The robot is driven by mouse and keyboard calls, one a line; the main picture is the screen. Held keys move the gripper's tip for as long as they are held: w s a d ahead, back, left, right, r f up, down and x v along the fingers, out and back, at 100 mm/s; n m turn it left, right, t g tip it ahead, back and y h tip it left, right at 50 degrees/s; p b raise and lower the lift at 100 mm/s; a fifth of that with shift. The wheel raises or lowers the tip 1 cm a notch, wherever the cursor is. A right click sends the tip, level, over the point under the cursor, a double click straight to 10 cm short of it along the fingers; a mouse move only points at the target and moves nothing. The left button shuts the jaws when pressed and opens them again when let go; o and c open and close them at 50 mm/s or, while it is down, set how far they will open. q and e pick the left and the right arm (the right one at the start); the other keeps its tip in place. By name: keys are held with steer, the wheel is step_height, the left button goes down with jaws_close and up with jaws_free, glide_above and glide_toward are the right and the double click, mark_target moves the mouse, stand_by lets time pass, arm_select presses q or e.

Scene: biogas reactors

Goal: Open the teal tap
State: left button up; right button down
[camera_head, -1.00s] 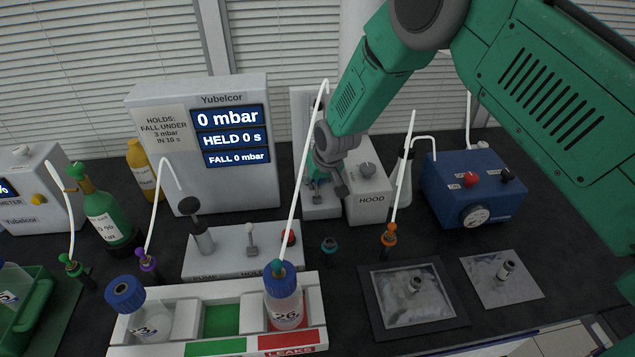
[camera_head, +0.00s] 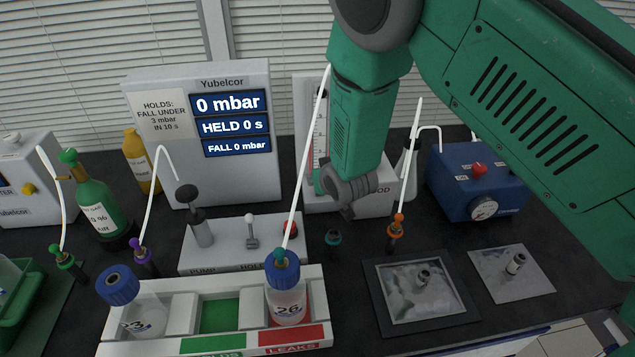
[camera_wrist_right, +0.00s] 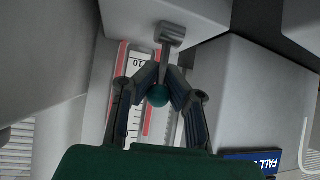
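The teal tap (camera_wrist_right: 158,96) shows in the right wrist view as a round teal knob, with a grey T-shaped piece (camera_wrist_right: 171,36) just beyond it. My right gripper (camera_wrist_right: 163,76) has its two fingers drawn close together, one on each side of the knob, and looks shut on it. In the head view my right gripper (camera_head: 345,212) points down in front of the white scale panel (camera_head: 318,135). There the hand hides the tap, so its lever angle cannot be read. My left gripper is not in view.
A grey Yubelcor unit (camera_head: 250,175) reading 0 mbar stands left of the hand.

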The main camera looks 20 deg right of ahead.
steer(key=shift+s+t+b, duration=0.25)
steer(key=shift+t+b, duration=0.2)
steer(key=shift+t, duration=0.05)
steer(key=c, duration=1.5)
jaws_free()
steer(key=shift+o, duration=0.3)
steer(key=shift+s, duration=0.1)
steer(key=v, duration=1.2)
steer(key=shift+a, duration=0.25)
